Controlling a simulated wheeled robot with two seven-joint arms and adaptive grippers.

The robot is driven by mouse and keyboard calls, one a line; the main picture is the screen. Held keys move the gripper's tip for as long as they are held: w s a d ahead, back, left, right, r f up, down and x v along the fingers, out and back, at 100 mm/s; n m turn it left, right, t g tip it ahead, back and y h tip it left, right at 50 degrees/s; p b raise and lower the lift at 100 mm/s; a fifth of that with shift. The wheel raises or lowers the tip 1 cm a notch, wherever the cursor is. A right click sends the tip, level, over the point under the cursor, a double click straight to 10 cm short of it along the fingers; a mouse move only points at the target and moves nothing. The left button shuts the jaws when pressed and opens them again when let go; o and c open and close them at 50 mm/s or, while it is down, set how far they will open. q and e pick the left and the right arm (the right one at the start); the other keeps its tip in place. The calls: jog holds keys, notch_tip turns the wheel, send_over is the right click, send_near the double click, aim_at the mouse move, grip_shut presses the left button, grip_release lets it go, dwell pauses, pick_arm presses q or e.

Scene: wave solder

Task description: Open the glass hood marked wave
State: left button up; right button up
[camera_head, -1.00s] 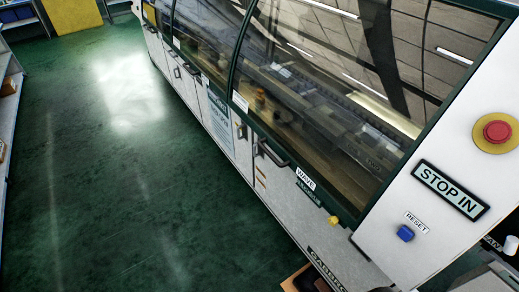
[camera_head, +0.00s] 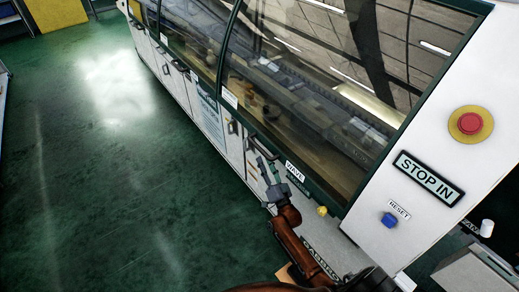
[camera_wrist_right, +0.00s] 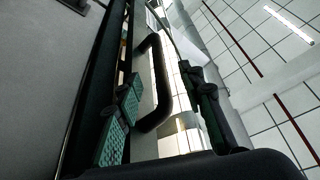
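The glass hood marked WAVE (camera_head: 310,105) is the dark-framed, curved pane at the right end of the long white machine, and it is down. Its WAVE label (camera_head: 295,172) sits on the lower frame. A black bar handle (camera_head: 268,149) is on the lower edge, left of the label. My right gripper (camera_head: 267,165) is at this handle. In the right wrist view the black handle (camera_wrist_right: 153,85) shows between the two spread fingers with green pads; I see no clear contact. My left gripper is out of view.
A red emergency button (camera_head: 470,124) on yellow, a STOP IN sign (camera_head: 428,178) and a blue RESET button (camera_head: 389,220) are on the white end panel. A yellow knob (camera_head: 322,211) sits below the hood. Green floor (camera_head: 130,190) is clear at the left.

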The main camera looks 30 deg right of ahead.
aim_at(259, 149)
jog(key=x, duration=0.7)
jog(key=shift+w, duration=0.15)
jog(key=shift+c, duration=0.7)
grip_shut()
jog(key=shift+f, duration=0.1)
